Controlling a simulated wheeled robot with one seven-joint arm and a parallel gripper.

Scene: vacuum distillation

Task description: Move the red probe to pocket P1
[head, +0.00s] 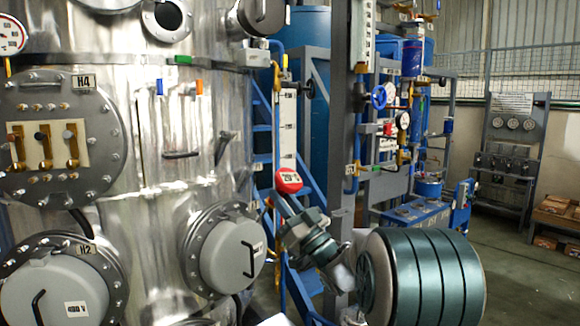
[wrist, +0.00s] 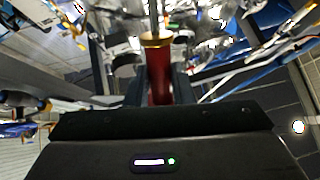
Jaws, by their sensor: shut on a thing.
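The red probe (wrist: 158,75) stands between the two dark fingers of my gripper (wrist: 157,90) in the wrist view. It has a red body, a brass ring at its far end and a thin rod beyond. The fingers are shut on it. In the head view my gripper (head: 297,212) is in the lower middle, in front of the steel vessel's right side. A red cap with a white label (head: 288,180) shows at its far end and seems to be part of the probe. No P1 label can be read, so I cannot tell which place is the pocket.
The steel vessel (head: 180,130) fills the left, with a round hatch (head: 232,252) sticking out near my gripper. A plate with brass slots (head: 47,146) is on its upper left. A grey post (head: 342,120) stands behind my arm. A blue bench (head: 420,213) and open floor lie right.

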